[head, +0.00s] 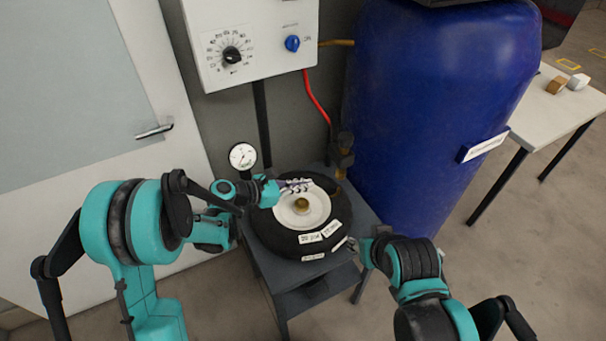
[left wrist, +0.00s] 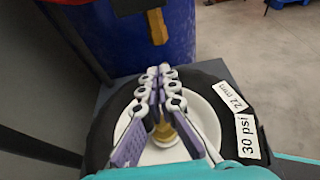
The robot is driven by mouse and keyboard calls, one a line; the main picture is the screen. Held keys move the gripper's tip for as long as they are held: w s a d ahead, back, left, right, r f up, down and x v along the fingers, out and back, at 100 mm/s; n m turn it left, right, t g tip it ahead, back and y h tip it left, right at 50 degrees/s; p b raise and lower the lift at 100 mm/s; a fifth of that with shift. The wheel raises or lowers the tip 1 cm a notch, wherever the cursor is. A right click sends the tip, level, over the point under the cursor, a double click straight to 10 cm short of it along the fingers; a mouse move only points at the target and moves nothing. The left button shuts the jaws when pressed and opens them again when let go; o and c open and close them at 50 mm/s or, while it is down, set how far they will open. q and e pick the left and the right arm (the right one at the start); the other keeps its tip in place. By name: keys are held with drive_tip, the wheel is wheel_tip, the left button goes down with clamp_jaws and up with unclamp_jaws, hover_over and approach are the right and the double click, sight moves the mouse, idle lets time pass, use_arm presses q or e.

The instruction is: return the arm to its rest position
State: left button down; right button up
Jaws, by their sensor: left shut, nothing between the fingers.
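My left gripper (head: 300,185) reaches in from the left over the back left part of a black tyre. Its fingers are together and empty; they also show in the left wrist view (left wrist: 163,80). The tyre (head: 279,236) lies flat on a small dark table, with a white hub (head: 287,213) and a brass knob (head: 302,204) in its middle. In the left wrist view the fingers partly cover the hub (left wrist: 205,115) and the knob (left wrist: 165,132). My right gripper (head: 355,246) is beside the tyre's right front edge; its fingers are too small to read.
A white control box (head: 262,60) with a dial and blue knob hangs behind. A gauge (head: 243,157) stands at the table's back left. A large blue barrel (head: 430,110) stands at the right, near a white table (head: 560,105). A white door (head: 90,130) is at the left.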

use_arm(q)
drive_tip(key=s+a+r+m+t+y, duration=0.1)
drive_tip(key=s+a+r+m+y, duration=0.2)
drive_tip(key=s+a+m+y, duration=0.3)
drive_tip(key=s+a+r+m+t+y, duration=0.1)
drive_tip(key=s+a+r+m+y, duration=0.2)
drive_tip(key=s+a+m+y, duration=0.4)
drive_tip(key=s+a+m, duration=0.9)
drive_tip(key=s+a, duration=0.1)
drive_tip(key=a, duration=0.1)
drive_tip(key=shift+s, duration=0.2)
drive_tip(key=shift+r, duration=0.1)
